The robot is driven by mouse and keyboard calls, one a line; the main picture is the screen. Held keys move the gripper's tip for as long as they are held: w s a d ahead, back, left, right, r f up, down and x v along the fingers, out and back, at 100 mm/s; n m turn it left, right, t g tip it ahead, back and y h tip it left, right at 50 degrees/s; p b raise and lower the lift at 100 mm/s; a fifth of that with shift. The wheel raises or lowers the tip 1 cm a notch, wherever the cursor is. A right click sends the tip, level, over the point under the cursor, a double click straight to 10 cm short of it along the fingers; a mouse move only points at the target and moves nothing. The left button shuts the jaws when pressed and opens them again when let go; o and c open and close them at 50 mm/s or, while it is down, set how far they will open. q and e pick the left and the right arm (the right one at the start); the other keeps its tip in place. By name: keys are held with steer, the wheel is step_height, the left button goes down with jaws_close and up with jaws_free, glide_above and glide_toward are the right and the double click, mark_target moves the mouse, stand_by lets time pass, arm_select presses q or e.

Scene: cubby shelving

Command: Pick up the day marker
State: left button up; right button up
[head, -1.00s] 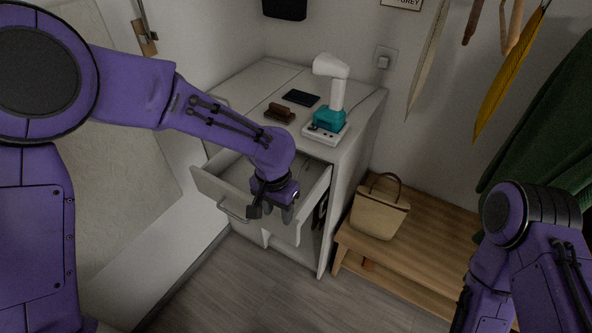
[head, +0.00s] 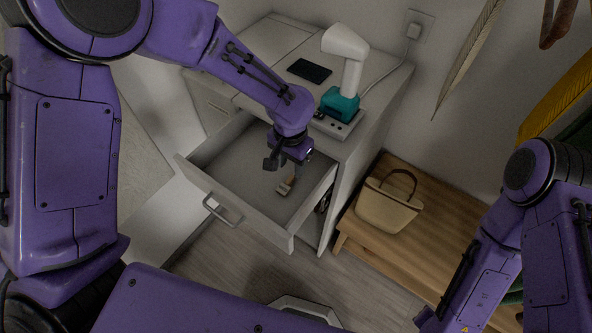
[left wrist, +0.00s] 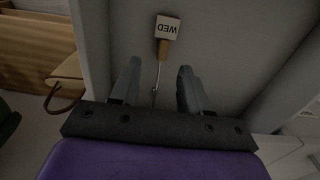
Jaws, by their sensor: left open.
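The day marker (left wrist: 167,27) is a small pale block lettered WED with a wooden part and a thin metal stem. It lies on the floor of the open drawer (head: 238,192). In the head view the marker (head: 286,186) shows small and pale brown, just below my left gripper (head: 284,167).
The drawer's walls surround my left gripper. On the cabinet top stand a white and teal device (head: 340,104) and a black flat item (head: 309,70). A wooden bench (head: 437,228) with a beige bag (head: 387,206) stands to the right.

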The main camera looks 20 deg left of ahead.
mark_target(292, 176)
arm_select(q)
steer(key=shift+s+f, duration=0.15)
steer(key=shift+f, duration=0.25)
steer(key=f, duration=0.1)
steer(key=w+f+p, duration=0.1)
steer(key=f, duration=0.3)
steer(key=shift+w+a+f, duration=0.1)
steer(key=shift+w+f, duration=0.1)
steer(key=shift+w, duration=0.1)
steer(key=shift+s+r, duration=0.15)
steer(key=shift+s, duration=0.1)
jaws_close()
